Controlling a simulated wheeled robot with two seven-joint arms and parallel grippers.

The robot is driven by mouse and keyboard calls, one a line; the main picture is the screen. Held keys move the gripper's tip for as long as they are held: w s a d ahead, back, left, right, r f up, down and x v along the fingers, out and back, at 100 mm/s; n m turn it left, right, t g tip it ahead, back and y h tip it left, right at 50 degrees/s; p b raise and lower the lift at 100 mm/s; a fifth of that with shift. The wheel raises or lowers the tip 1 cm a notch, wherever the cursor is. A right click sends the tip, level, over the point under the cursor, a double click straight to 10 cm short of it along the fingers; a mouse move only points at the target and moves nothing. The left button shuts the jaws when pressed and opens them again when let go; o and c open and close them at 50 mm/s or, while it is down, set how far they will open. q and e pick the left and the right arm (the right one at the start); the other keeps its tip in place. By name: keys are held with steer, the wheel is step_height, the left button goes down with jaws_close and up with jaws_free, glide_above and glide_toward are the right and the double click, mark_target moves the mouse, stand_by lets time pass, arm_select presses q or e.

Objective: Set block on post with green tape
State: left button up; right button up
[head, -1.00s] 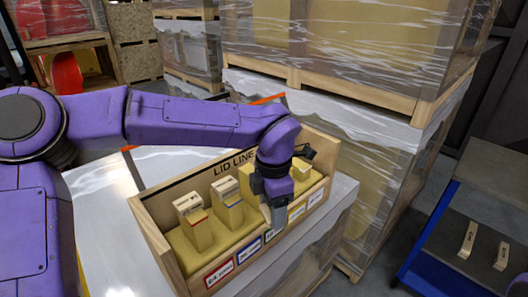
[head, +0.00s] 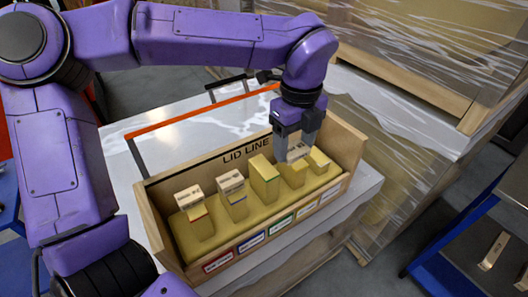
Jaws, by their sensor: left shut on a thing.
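A wooden box lettered "LID LINE" (head: 150,225) holds a row of yellow posts. The post with green tape (head: 265,183) stands in the middle, and no lettered block shows on its top. My left gripper (head: 296,146) points down just right of and behind this post. It is shut on a light wooden block (head: 299,152), whose lettered face shows below the fingers. The block is over the fourth post (head: 293,175); I cannot tell whether they touch. My right gripper is not in view.
Lettered blocks sit on the red-taped post (head: 201,226) and blue-taped post (head: 236,207). A shorter post (head: 318,160) is at the right end. A wrapped pallet stack (head: 400,140) stands behind right. A blue cart (head: 450,255) is at the far right.

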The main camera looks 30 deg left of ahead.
arm_select(q)
steer(key=w+a+f+p, duration=0.1)
steer(key=a+p, duration=0.1)
steer(key=a, duration=0.2)
steer(key=p, duration=0.1)
glide_above(263, 166)
steer(key=f, duration=0.4)
steer(key=d+f, duration=0.1)
steer(key=shift+f, duration=0.4)
steer(key=f, duration=0.2)
steer(key=f+p, duration=0.1)
steer(key=shift+a+f, duration=0.4)
steer(key=shift+f, duration=0.3)
steer(key=o, duration=1)
steer(key=shift+r, duration=0.35)
step_height(263, 166, up, 12)
steer(key=shift+f+b, duration=0.2)
steer(key=shift+b, duration=0.75)
